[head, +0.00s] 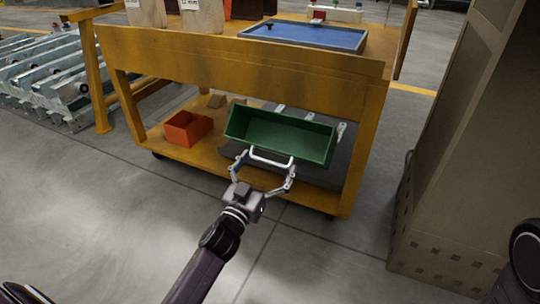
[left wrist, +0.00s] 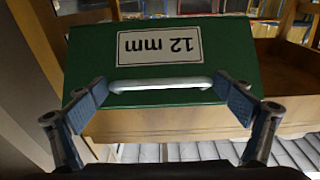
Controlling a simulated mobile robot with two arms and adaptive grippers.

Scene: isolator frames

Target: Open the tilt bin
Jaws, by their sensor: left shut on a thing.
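The green tilt bin (head: 280,136) hangs at the front of the orange cart, tipped forward, with its inside open to view. Its front has a white handle (head: 270,161). In the left wrist view the bin's green front (left wrist: 225,60) carries a "12 mm" label, upside down in the picture. My left gripper (head: 267,164) is shut on the white handle, with one finger at each end of it; the handle also shows in the left wrist view (left wrist: 160,85). My right gripper is out of view.
The orange cart (head: 240,68) has a blue tray (head: 305,36) on top and an orange box (head: 186,128) on its lower shelf. A tall brown cabinet (head: 470,140) stands at the right. Metal parts (head: 45,78) lie at the left. The floor in front is clear.

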